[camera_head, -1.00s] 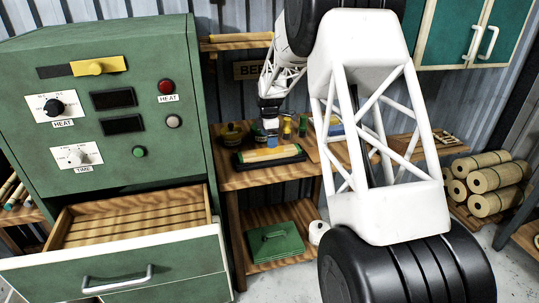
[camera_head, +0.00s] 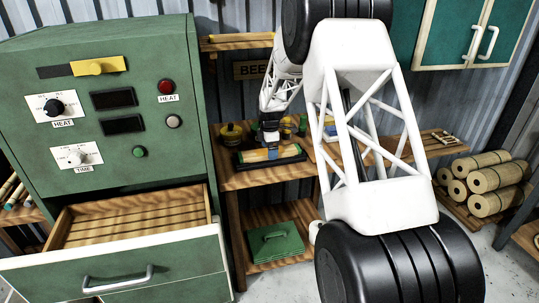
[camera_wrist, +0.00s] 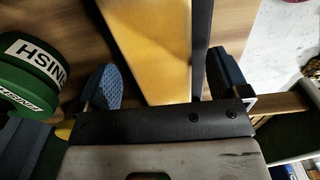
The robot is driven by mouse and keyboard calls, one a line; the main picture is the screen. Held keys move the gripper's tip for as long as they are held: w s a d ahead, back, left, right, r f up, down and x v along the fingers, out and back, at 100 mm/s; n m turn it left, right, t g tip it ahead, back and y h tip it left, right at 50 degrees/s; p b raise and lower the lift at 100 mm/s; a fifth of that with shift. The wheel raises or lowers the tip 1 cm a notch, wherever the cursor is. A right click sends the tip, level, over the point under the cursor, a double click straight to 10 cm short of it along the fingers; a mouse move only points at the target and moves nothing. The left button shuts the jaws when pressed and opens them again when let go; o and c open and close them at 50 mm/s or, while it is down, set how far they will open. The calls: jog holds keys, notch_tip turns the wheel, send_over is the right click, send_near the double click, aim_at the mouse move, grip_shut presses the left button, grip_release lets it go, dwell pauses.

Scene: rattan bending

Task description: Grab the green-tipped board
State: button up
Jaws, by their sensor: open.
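In the wrist view, the board's tan face (camera_wrist: 150,45) fills the space between my fingers. My gripper (camera_head: 271,152) is over the board, and its blue-padded fingers stand apart on either side of the board in the wrist view (camera_wrist: 164,82). I cannot tell whether either finger touches it. The green tip is out of sight in the wrist view.
Green finish tins (camera_wrist: 25,75) stand close beside one finger. A green box (camera_head: 276,242) lies on the lower shelf.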

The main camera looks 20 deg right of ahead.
jog(key=shift+f, duration=0.55)
jog(key=c, duration=1.1)
jog(key=shift+r, duration=0.75)
notch_tip(320, 180, up, 2)
jog(key=shift+r, duration=0.1)
jog(key=s, duration=0.5)
jog(key=s+a+r, duration=0.1)
jog(key=s, duration=1)
jog(key=shift+a+r, duration=0.15)
jog(key=shift+a, duration=0.05)
